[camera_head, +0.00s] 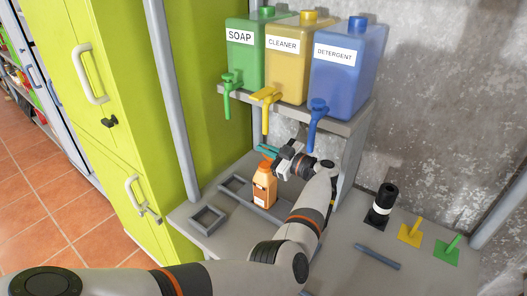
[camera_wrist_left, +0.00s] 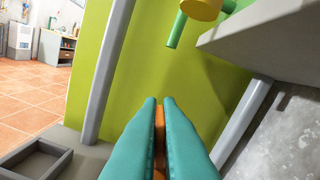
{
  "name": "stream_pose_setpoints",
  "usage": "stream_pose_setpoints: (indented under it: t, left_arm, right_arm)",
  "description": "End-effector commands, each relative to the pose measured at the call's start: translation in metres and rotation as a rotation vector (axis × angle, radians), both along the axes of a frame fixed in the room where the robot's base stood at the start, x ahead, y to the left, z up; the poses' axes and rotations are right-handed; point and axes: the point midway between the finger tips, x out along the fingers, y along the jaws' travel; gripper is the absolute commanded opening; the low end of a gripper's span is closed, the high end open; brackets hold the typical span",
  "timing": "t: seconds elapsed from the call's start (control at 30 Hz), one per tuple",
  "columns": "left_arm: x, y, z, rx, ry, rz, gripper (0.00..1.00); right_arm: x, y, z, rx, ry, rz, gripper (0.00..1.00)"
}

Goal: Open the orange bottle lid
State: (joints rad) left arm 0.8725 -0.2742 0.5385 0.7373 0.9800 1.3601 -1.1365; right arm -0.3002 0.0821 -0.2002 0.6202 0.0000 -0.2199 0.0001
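The orange bottle (camera_head: 263,190) stands upright on the grey bench, with a pale label on its front. Its orange lid (camera_head: 266,152) is at the top, partly covered by the teal fingers of my left gripper (camera_head: 268,149). In the left wrist view the two teal fingers (camera_wrist_left: 160,102) are close together, with a narrow strip of the orange lid (camera_wrist_left: 159,122) filling the gap between them. My left gripper looks shut on the lid from the right side. Whether the lid is loose from the bottle cannot be told. My right gripper is not in view.
Green soap (camera_head: 242,65), yellow cleaner (camera_head: 287,75) and blue detergent (camera_head: 342,75) containers stand on a shelf above, their taps hanging near my gripper. An empty square tray (camera_head: 194,222) lies left of the bottle. A black bottle (camera_head: 386,196) stands right. A green cabinet (camera_head: 110,130) borders the left.

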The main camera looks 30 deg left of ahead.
Motion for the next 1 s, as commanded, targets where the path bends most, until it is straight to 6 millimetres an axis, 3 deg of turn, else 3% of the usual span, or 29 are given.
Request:
stream_pose_setpoints:
  t: [0.5, 1.0]
  left_arm:
    - [0.025, -0.001, 0.001, 0.036, 0.445, 0.0, 0.0]
    - [0.034, -0.002, 0.0, 0.049, 0.629, 0.001, 0.0]
  right_arm:
    - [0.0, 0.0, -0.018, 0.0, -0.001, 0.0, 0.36]
    - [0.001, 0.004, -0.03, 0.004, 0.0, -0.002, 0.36]
